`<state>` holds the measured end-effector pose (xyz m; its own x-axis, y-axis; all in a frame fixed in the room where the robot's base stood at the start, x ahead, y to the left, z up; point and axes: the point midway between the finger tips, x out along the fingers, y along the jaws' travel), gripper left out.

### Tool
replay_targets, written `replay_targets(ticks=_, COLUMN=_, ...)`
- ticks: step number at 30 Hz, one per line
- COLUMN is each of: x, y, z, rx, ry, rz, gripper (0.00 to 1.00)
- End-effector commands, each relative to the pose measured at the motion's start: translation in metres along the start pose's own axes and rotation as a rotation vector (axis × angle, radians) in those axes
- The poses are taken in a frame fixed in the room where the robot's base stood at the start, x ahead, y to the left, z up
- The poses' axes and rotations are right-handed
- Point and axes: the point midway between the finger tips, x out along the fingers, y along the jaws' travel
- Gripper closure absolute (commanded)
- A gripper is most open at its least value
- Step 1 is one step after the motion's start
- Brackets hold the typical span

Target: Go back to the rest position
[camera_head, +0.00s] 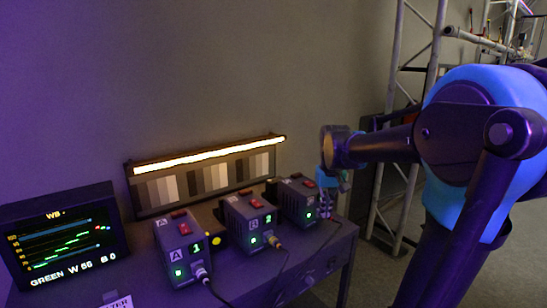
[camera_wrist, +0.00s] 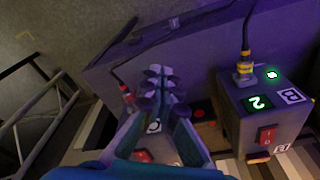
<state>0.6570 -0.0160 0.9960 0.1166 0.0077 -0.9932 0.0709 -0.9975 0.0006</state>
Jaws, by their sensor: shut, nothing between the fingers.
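My gripper (camera_wrist: 160,78) is shut and empty in the wrist view, with its fingertips close together. In the head view my gripper (camera_head: 332,184) hangs at the end of my arm, beside the rightmost box. That dark box (camera_head: 297,203) is partly hidden behind my fingers in the wrist view, where a round letter mark shows between them. I cannot tell from these views whether the fingers touch the box.
Box B (camera_head: 250,222), showing a green 2, and box A (camera_head: 180,250), showing a green 1, stand on the bench with cables plugged in. A monitor (camera_head: 62,238) stands left. A lit strip chart (camera_head: 205,180) is behind. A metal truss (camera_head: 412,100) rises behind my arm.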

Motion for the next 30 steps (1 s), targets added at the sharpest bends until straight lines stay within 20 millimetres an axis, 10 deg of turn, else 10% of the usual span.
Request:
replay_targets(ticks=15, x=0.138, y=0.012, z=0.173, rx=0.067, ry=0.235, rz=0.012, gripper=1.00)
replay_targets(ticks=30, x=0.146, y=0.012, z=0.187, rx=0.072, ry=0.253, rz=0.014, gripper=1.00)
